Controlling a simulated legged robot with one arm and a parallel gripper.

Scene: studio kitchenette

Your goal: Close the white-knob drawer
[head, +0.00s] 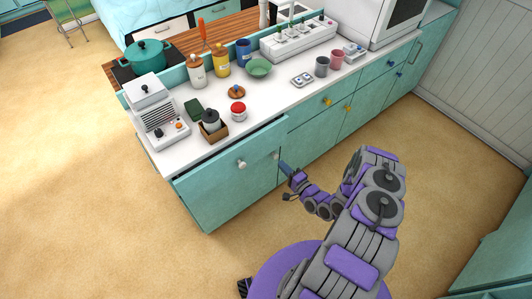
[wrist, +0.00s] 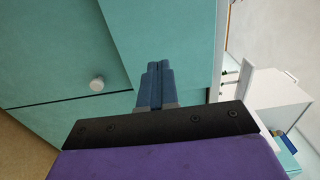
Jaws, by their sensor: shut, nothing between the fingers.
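The white-knob drawer (head: 225,185) is a teal front at the left end of the counter. It stands out from the cabinet, with a dark gap behind its top edge. A white knob (head: 241,163) sits on it, and a second pale knob (head: 276,155) shows near its right edge. My gripper (head: 285,168) is low, beside the right edge of this front. In the wrist view the blue fingers (wrist: 155,72) are together and empty, before a teal panel (wrist: 165,30). A white knob (wrist: 97,84) lies left of them. Whether the fingertips touch the panel, I cannot tell.
Tan floor is open left of and in front of the cabinets. Another teal cabinet (head: 500,250) stands at lower right.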

